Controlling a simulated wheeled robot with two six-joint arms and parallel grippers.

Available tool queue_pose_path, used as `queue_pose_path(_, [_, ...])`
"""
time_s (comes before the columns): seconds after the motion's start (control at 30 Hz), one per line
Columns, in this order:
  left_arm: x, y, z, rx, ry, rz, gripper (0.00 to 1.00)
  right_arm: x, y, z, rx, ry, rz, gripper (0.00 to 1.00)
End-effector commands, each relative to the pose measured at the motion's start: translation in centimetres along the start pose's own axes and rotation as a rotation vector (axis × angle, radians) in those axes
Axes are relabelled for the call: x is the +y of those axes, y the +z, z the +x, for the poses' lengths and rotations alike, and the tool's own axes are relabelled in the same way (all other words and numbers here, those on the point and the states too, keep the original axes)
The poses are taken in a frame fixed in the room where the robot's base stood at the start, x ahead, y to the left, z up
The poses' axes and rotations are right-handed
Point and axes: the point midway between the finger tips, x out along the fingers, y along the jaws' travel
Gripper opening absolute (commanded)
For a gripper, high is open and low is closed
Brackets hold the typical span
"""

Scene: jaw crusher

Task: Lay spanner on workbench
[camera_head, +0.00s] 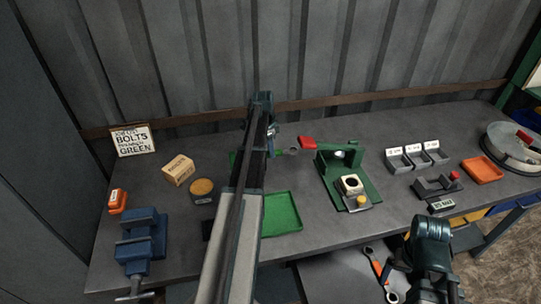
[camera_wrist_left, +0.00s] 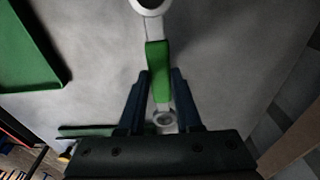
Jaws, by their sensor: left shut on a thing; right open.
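My left gripper (camera_head: 270,134) reaches over the middle of the workbench (camera_head: 335,220). In the left wrist view its two dark fingers (camera_wrist_left: 160,100) are shut on a spanner (camera_wrist_left: 158,72) with a green grip and pale metal ends. The spanner's far end is cut off by the top edge of that view. The grey bench top lies beneath it; I cannot tell the gap. In the head view my left arm hides much of this area. My right gripper (camera_head: 430,262) is low at the bench's front right, open, with nothing seen in it.
A green tray (camera_head: 283,213) lies right of my left arm. A green press (camera_head: 345,175) with a red handle stands further right, by small grey bins (camera_head: 415,158). A blue vise (camera_head: 140,243) is at front left. An orange-handled spanner (camera_head: 375,265) lies below the bench's front edge.

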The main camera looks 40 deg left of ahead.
Motion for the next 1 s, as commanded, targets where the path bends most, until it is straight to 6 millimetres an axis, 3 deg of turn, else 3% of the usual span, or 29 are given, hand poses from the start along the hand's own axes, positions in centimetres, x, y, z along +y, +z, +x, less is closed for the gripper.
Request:
queue_pose_path(0.07, [-1.3, -0.1, 0.2, 0.0, 0.0, -0.001, 0.0, 0.0, 0.0, 0.1, 0.0, 0.0, 0.0, 1.0])
queue_pose_path(0.3, [-0.9, 0.4, 3.6, 0.0, -0.001, -0.001, 0.0, -0.3, -0.2, 3.6, 0.0, 0.0, 0.0, 1.0])
queue_pose_path(0.77, [-0.9, 0.4, 4.0, 0.0, -0.001, -0.001, 0.0, -0.4, -0.2, 4.0, 0.0, 0.0, 0.0, 1.0])
queue_pose_path(0.8, [-0.9, 0.4, 3.9, 0.0, -0.001, -0.001, 0.39, -0.4, -0.2, 3.9, 0.0, 0.0, 0.0, 1.0])
queue_pose_path(0.93, [-0.9, 0.4, 3.8, 0.0, -0.001, -0.001, 0.62, -0.4, -0.2, 3.8, 0.0, 0.0, 0.0, 1.0])
queue_pose_path(1.0, [-0.9, 0.4, 3.8, 0.0, -0.001, -0.001, 0.63, -0.4, -0.2, 3.8, 0.0, 0.0, 0.0, 1.0])
